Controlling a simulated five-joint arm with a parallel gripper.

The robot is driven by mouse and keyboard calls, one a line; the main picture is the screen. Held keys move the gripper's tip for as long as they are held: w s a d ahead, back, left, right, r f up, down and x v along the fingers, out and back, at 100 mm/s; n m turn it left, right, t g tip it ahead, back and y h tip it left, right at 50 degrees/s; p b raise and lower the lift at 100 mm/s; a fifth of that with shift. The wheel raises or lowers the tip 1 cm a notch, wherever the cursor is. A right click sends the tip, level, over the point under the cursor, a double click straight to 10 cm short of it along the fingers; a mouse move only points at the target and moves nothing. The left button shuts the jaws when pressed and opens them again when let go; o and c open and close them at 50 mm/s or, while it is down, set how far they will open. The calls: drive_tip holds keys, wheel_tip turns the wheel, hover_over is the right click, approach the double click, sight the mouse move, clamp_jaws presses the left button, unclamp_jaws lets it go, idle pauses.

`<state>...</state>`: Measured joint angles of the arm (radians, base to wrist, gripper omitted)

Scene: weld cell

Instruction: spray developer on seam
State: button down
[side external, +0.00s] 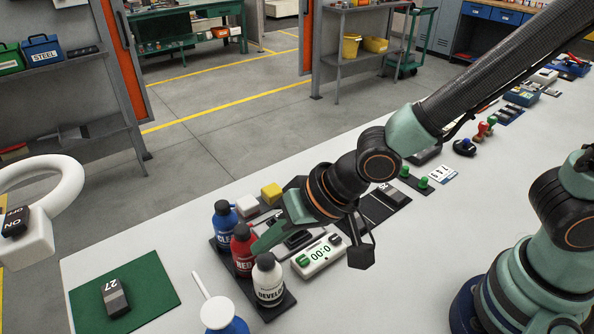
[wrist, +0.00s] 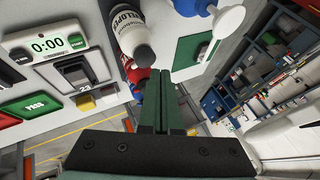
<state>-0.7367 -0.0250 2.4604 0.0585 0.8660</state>
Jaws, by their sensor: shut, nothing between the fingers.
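The white developer bottle (side external: 270,289) stands upright at the near end of a black tray (side external: 285,307), beside a red bottle (side external: 241,258) and a blue cleaner bottle (side external: 224,226). My gripper (side external: 257,249) is shut and empty, its green fingertips low near the red and white bottles; contact cannot be told.
A timer reading 0:00 (side external: 318,256) lies right of the bottles. A yellow block (side external: 271,192) sits behind them. A blue-and-white item with a white stick (side external: 217,311) stands at the near edge. A white ring-shaped fixture (side external: 62,178) is at left.

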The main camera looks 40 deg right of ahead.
sight(270, 260)
drive_tip(key=shift+f, duration=0.1)
drive_tip(key=shift+d+f, duration=0.1)
drive_tip(key=shift+f, duration=0.25)
drive_tip(key=shift+f, duration=0.45)
idle(0.8)
drive_tip(key=shift+r, duration=0.9)
drive_tip(key=shift+r, duration=2.5)
idle(0.7)
